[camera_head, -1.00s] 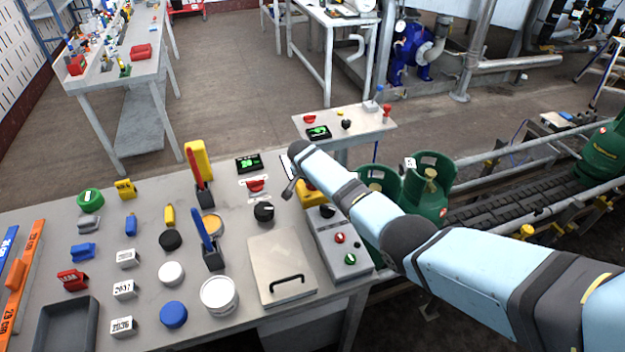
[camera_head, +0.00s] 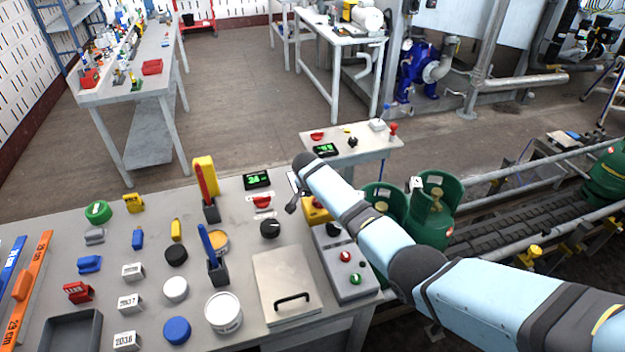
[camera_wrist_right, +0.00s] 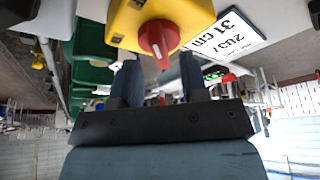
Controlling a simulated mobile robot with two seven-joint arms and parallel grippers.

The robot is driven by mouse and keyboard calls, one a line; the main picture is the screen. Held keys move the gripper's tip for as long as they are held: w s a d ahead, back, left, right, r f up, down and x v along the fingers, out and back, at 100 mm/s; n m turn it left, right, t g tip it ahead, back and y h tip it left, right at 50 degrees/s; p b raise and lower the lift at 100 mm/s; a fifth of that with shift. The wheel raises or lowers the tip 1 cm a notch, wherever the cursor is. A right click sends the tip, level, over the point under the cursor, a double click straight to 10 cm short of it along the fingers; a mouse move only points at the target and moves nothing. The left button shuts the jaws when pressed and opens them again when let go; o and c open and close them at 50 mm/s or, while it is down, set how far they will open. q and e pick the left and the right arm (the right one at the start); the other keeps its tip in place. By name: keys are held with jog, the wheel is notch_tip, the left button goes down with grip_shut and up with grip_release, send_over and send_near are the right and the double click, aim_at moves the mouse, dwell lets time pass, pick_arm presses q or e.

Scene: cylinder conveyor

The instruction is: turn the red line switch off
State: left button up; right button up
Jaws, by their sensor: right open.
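The red line switch (camera_wrist_right: 158,40) is a red rotary knob on a yellow box (camera_wrist_right: 130,22) in the right wrist view. Its handle points down the picture, its lower end between my fingertips. In the head view the yellow box (camera_head: 316,213) sits at the table's right side; my right arm covers part of it and I cannot make out the knob there. My right gripper (camera_wrist_right: 159,68) is open, one finger on each side of the knob's lower end; contact cannot be told. It also shows, small, in the head view (camera_head: 292,206). My left gripper is not in view.
A grey control box (camera_head: 347,262) with red and green buttons stands just in front of the yellow box. A black knob (camera_head: 270,228) and a red switch (camera_head: 262,202) lie to the left. Green gas cylinders (camera_head: 433,210) stand by the conveyor behind my right arm.

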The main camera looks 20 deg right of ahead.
jog(key=v, duration=1)
jog(key=shift+a+r, duration=0.15)
jog(key=shift+r, duration=0.2)
jog(key=shift+s, duration=0.15)
